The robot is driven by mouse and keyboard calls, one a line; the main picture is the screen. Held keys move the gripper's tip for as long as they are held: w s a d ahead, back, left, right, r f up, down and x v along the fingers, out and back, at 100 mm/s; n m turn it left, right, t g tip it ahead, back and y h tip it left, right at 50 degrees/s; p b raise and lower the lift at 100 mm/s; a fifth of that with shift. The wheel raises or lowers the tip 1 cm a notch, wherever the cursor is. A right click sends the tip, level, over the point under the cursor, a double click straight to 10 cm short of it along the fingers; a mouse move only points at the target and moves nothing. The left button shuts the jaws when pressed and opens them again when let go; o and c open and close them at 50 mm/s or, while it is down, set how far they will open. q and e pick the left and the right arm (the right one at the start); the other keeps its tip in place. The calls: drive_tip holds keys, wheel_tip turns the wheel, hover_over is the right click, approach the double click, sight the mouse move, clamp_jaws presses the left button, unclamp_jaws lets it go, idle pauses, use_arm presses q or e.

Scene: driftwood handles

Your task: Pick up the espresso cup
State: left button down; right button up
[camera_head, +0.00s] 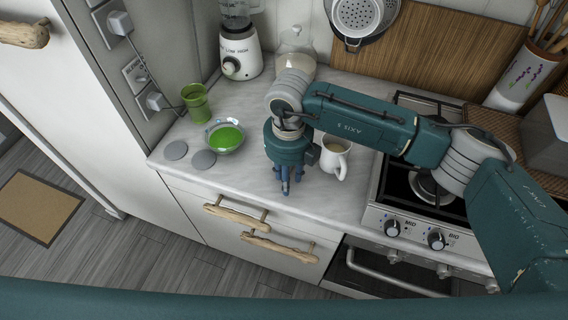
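A white cup (335,158) with a handle and a light brown inside stands upright on the marble counter, near the stove; it appears to be the espresso cup. My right gripper (286,182) comes in from the right, with its arm passing behind and above the cup. It points down over the counter, left of the cup and apart from it. Its blue fingers look spread, with nothing seen between them. The arm and gripper hide part of the counter behind them. My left gripper is not in view.
A blender (240,54) and a glass jar (296,45) stand at the back. The stove (425,190) is on the right.

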clamp_jaws()
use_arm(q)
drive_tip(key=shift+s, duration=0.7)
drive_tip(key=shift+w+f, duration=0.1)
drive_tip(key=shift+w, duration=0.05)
use_arm(e)
drive_tip(key=shift+r, duration=0.2)
